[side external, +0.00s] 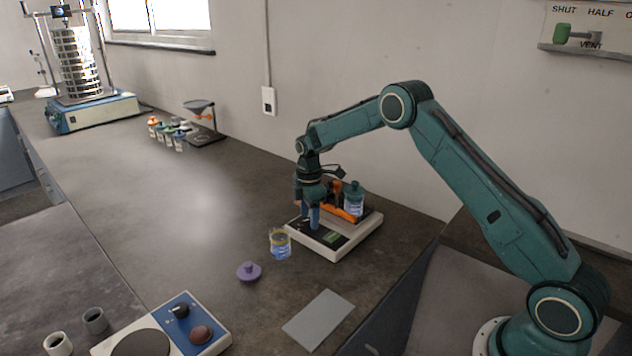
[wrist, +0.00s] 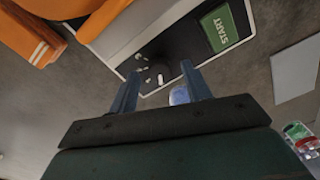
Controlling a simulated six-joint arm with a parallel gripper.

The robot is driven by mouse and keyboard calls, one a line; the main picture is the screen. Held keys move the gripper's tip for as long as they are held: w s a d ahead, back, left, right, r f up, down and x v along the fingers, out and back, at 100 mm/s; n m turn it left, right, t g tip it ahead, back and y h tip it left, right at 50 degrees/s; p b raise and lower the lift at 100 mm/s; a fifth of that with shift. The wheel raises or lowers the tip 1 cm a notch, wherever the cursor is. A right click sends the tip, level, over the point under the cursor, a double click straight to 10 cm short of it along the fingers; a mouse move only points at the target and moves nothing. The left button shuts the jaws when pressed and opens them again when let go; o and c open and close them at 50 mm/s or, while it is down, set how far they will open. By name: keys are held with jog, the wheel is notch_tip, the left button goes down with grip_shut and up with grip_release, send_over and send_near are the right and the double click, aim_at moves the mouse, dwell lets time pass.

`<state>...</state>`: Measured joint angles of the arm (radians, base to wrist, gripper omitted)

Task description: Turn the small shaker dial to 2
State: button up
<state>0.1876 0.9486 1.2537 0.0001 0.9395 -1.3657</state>
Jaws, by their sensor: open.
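The small shaker (side external: 329,254) is a low white box with a dark front panel, a green START button (wrist: 219,28) and an orange rack on top. Its small dark dial (wrist: 161,73) shows on the panel in the wrist view, with small white marks to its left; I cannot read its setting. My gripper (wrist: 160,75) points down over the panel, open, with one blue finger on each side of the dial. I cannot tell whether the fingers touch it. In the side view my gripper (side external: 313,222) hides the dial.
The orange rack (side external: 343,210) holds a teal-capped bottle (side external: 354,198) behind my gripper. A beaker of blue liquid (side external: 280,246) stands close to the shaker's front left. A purple lid (side external: 249,271) and grey plate (side external: 319,319) lie nearby. A blue-panelled device (side external: 186,311) sits front left.

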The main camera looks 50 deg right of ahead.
jog(key=shift+f, duration=0.4)
jog(key=c, duration=1)
